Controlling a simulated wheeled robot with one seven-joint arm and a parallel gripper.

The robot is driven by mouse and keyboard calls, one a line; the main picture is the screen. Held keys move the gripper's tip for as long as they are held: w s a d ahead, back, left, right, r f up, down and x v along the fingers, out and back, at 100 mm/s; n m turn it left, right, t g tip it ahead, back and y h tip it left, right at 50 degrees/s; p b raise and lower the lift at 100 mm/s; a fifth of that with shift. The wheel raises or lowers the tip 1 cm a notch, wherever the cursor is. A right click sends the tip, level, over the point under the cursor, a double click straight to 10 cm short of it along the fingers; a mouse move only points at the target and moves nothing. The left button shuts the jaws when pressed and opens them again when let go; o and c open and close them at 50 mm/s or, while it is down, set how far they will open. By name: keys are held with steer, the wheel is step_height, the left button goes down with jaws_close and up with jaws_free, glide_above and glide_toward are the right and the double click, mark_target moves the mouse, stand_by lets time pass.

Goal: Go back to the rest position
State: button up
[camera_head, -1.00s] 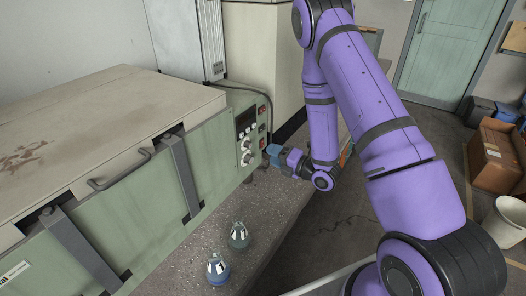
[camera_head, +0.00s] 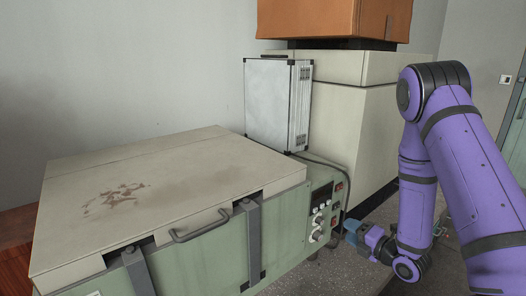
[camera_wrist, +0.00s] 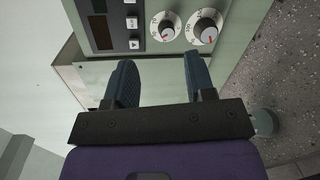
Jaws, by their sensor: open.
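My gripper (camera_head: 352,232) is at the right of the head view, close to the front of the green machine's control panel (camera_head: 322,212). In the wrist view my gripper (camera_wrist: 158,82) shows two dark blue fingers spread apart, with nothing between them. I cannot tell from these frames exactly how far the fingertips are from the panel.
The green machine has a stained beige lid (camera_head: 150,185) with a handle (camera_head: 200,228). A white metal box (camera_head: 278,105) stands behind it, beside a beige cabinet (camera_head: 345,125) with an orange box (camera_head: 335,18) on top.

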steer(key=s+d+r+m+g+h, duration=0.15)
steer(key=r+m+h, duration=0.25)
steer(key=r+m, duration=0.5)
steer(key=s+d+r+m+g+h, duration=0.1)
steer(key=d+r+m+h, duration=0.3)
steer(key=r, duration=0.8)
steer(key=s+a+r+m+g, duration=0.1)
steer(key=s+r+m+g, duration=0.1)
steer(key=s, duration=0.7)
steer(key=s+a+r+m+g, duration=0.2)
steer(key=s+r+m, duration=0.3)
steer(key=s+m, duration=0.2)
steer(key=s+a+r+m+g+h, duration=0.1)
steer(key=s+r+m, duration=0.3)
steer(key=s, duration=0.8)
steer(key=shift+a+m+g, duration=0.4)
steer(key=shift+m+g, duration=0.15)
steer(key=shift+m, duration=0.15)
steer(key=shift+r, duration=0.1)
